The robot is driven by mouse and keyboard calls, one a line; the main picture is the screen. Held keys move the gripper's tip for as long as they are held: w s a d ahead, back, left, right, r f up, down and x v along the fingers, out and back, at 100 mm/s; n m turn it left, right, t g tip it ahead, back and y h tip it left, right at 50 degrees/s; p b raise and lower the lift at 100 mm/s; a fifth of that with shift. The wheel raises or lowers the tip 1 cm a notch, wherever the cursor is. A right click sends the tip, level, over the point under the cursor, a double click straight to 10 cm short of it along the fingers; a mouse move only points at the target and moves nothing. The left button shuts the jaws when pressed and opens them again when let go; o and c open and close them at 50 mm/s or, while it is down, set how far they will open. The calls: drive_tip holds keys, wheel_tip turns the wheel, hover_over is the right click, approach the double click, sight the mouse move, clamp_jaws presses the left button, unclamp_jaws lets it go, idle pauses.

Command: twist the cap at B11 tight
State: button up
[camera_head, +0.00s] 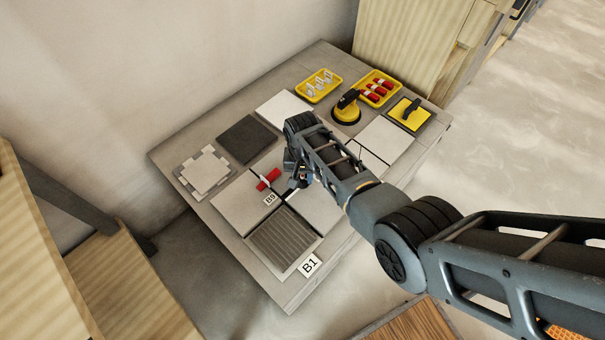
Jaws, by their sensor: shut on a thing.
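My gripper (296,184) is low over the grey tiles at the middle of the table, pointing down at the seam between them. It is shut on a cap, which the fingers and wrist hide almost wholly. I cannot read a B11 label; my arm covers that part of the tiles. How tight any cap sits cannot be told.
At the back are a yellow tray of pale clips (318,86), a yellow tray of red caps (379,89), a suction lifter (347,107) and a yellow float (410,112). A dark tile (247,139) lies left.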

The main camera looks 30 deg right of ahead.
drive_tip(key=m, duration=1.3)
drive_tip(key=shift+m+p, duration=0.3)
drive_tip(key=shift+m, duration=0.1)
idle(0.3)
drive_tip(key=o, duration=1.1)
drive_tip(key=shift+c, duration=0.2)
wheel_tip(320, 180, up, 8)
drive_tip(key=shift+f+p, duration=0.1)
drive_tip(key=shift+p, duration=1.05)
